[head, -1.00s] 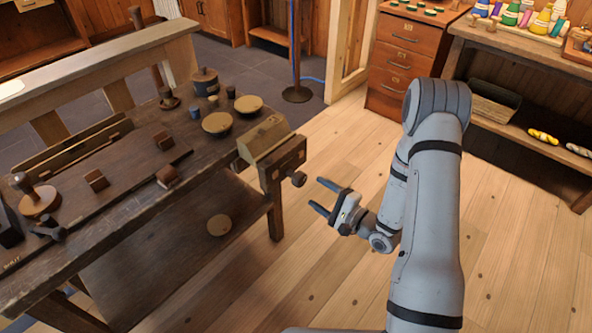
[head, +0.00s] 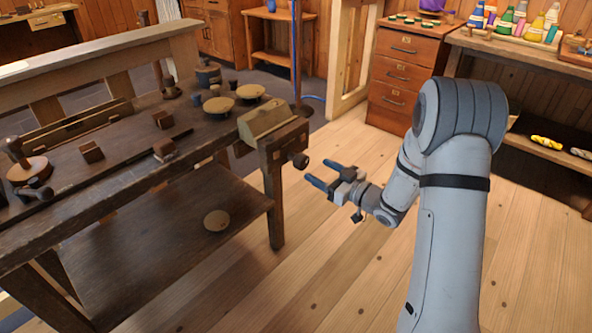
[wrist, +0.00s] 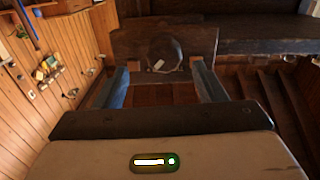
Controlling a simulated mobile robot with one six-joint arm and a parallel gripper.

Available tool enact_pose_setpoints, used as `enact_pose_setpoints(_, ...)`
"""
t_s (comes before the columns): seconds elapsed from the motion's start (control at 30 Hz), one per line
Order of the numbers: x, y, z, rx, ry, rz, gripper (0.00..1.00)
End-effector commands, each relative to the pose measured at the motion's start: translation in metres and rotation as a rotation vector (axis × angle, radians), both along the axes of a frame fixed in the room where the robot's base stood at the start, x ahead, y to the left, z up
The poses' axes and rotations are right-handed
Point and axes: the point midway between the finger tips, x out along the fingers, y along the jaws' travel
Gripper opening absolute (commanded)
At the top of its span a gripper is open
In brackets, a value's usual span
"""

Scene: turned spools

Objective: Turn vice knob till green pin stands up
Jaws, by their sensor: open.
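The wooden vice (head: 272,135) is on the right end of the dark workbench. Its dark round knob (head: 300,161) sticks out from the vice's front, facing my gripper (head: 325,173). My gripper is open and empty, a little right of and below the knob, apart from it. In the wrist view the knob (wrist: 163,50) is ahead, between the lines of the two blue-grey fingers of my gripper (wrist: 160,67), with a small pale mark near its lower edge. I cannot make out a green pin in either view.
The workbench (head: 60,235) carries wooden blocks, round lids and turned pieces, with a lower shelf beneath. The floor (head: 345,265) around my arm is clear.

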Motion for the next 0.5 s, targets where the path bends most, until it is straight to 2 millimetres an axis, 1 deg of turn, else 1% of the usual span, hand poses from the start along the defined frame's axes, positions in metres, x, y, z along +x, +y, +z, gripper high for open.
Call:
enact_pose_setpoints(0.03,0.004,0.009,-0.001,0.001,-0.001,0.006,0.64)
enact_pose_setpoints(0.1,0.011,0.021,-0.002,0.001,0.000,0.011,0.64)
enact_pose_setpoints(0.3,0.029,0.047,-0.002,0.003,0.001,0.015,0.64)
enact_pose_setpoints(0.5,0.038,0.060,-0.001,0.004,0.003,0.015,0.64)
